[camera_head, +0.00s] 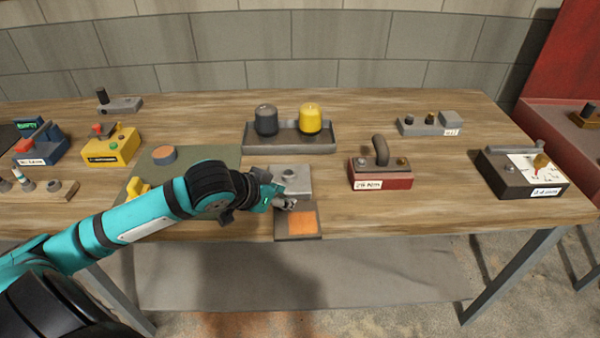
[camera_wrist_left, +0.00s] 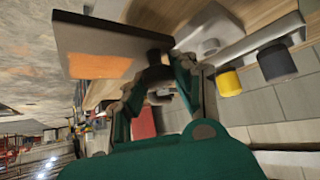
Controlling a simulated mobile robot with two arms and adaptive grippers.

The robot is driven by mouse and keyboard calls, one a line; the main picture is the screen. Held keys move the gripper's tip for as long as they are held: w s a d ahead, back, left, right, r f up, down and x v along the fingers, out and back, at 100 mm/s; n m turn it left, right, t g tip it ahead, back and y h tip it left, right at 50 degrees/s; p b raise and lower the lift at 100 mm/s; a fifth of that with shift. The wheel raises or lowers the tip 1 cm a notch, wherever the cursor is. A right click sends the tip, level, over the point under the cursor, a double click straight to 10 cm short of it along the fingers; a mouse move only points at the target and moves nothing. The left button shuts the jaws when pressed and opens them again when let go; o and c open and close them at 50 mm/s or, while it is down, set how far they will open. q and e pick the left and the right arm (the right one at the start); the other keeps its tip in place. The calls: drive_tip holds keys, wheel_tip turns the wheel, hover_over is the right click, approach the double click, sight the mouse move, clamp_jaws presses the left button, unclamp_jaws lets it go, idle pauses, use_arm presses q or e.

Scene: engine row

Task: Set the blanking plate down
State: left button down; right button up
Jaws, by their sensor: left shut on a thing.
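The blanking plate (camera_head: 282,226) is a flat dark plate with an orange square on it. In the head view it shows near the table's front edge, just in front of a grey block (camera_head: 290,178). My left gripper (camera_head: 284,203) is shut on it. In the left wrist view the plate (camera_wrist_left: 82,38) spreads out beyond my left gripper (camera_wrist_left: 158,92), whose fingers close around a dark knob (camera_wrist_left: 158,58) on the plate. Whether the plate touches the table cannot be told. My right gripper is in neither view.
A tray (camera_head: 290,148) with a black and a yellow cylinder stands behind the block. A red block with a hooked handle (camera_head: 380,180) stands to the right. A green mat (camera_head: 200,157) lies to the left. The wooden table top (camera_head: 440,205) is bare at front right.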

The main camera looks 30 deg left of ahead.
use_arm(q)
drive_tip(key=w+a+r, duration=0.3)
drive_tip(key=a, duration=0.2)
drive_tip(key=shift+m+h, duration=0.3)
drive_tip(key=w+a+f+p, duration=0.1)
drive_tip(key=w+a+p, duration=0.1)
drive_tip(key=w, duration=0.2)
drive_tip(key=w+a+f+p, duration=0.2)
drive_tip(key=w, duration=0.2)
drive_tip(key=w+a+f+p, duration=0.1)
drive_tip(key=w+a+p, duration=0.1)
drive_tip(key=w, duration=0.2)
drive_tip(key=shift+w+a+f, duration=0.2)
drive_tip(key=shift+w+f, duration=0.1)
drive_tip(key=shift+w, duration=0.1)
drive_tip(key=shift+f, duration=0.3)
drive_tip(key=c, duration=1.4)
unclamp_jaws()
drive_tip(key=shift+f, duration=0.15)
drive_tip(key=o, duration=0.3)
drive_tip(key=shift+s, duration=0.1)
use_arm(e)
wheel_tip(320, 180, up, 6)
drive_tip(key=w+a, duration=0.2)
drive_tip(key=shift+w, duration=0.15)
use_arm(q)
drive_tip(key=shift+o, duration=0.2)
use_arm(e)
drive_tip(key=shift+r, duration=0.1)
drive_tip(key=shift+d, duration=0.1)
